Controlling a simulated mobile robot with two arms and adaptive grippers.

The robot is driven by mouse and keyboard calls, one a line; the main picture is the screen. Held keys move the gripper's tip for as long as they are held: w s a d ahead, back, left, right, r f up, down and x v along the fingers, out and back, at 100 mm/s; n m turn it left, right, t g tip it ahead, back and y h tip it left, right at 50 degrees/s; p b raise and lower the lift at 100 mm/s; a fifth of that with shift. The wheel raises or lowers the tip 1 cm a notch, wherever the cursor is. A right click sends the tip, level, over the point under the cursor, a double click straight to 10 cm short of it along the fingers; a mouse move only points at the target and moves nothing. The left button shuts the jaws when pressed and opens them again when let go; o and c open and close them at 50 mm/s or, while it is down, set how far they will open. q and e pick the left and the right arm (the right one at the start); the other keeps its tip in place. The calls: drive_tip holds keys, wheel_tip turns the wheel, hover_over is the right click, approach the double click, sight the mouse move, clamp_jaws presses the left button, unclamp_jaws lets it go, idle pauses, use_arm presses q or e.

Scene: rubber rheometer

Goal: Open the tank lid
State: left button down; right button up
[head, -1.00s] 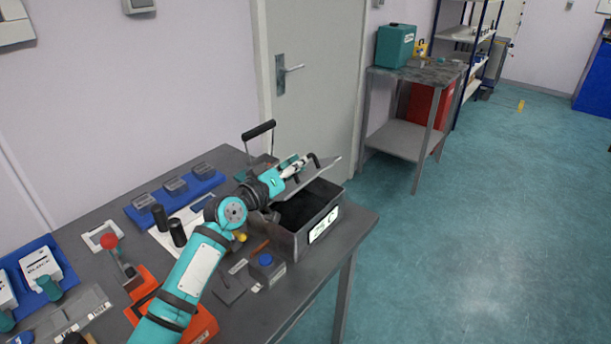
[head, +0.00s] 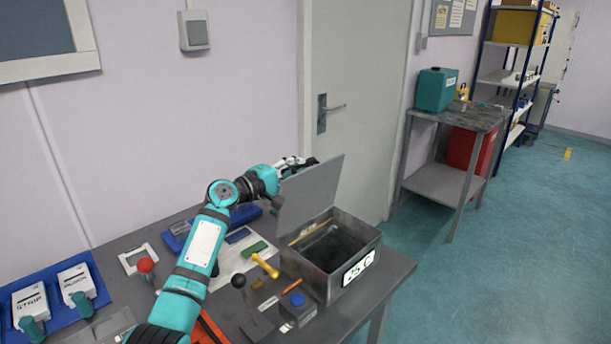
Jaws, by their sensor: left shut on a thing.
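The tank (head: 318,286) is a grey metal box at the right end of the bench, with a "25 C" label on its front. Its lid (head: 312,194) stands raised, close to upright, along the tank's left side. The tank's dark inside is exposed. My left gripper (head: 298,165) is at the lid's upper edge, on its far left side, shut on the lid by its dark handle. The fingers are partly hidden behind the lid, so the exact grip is hard to see. My right gripper is out of view.
A yellow-handled tool (head: 266,266), a black-knobbed lever (head: 240,284) and a blue-capped block (head: 297,301) stand left of the tank. A door (head: 355,110) is behind; open floor is right.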

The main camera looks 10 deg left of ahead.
use_arm(q)
drive_tip(key=shift+w+a+f+n, duration=0.2)
drive_tip(key=shift+w+a+n, duration=0.15)
drive_tip(key=shift+a+n, duration=0.15)
drive_tip(key=shift+w+a+f+n, duration=0.15)
drive_tip(key=shift+w+a+n, duration=0.25)
drive_tip(key=shift+a, duration=0.1)
drive_tip(key=c, duration=1.4)
unclamp_jaws()
drive_tip(key=shift+f, duration=0.25)
drive_tip(key=shift+s+f, duration=0.1)
drive_tip(key=v, duration=0.8)
drive_tip(key=r+v, duration=0.1)
drive_tip(key=v, duration=0.3)
drive_tip(key=shift+r, duration=0.1)
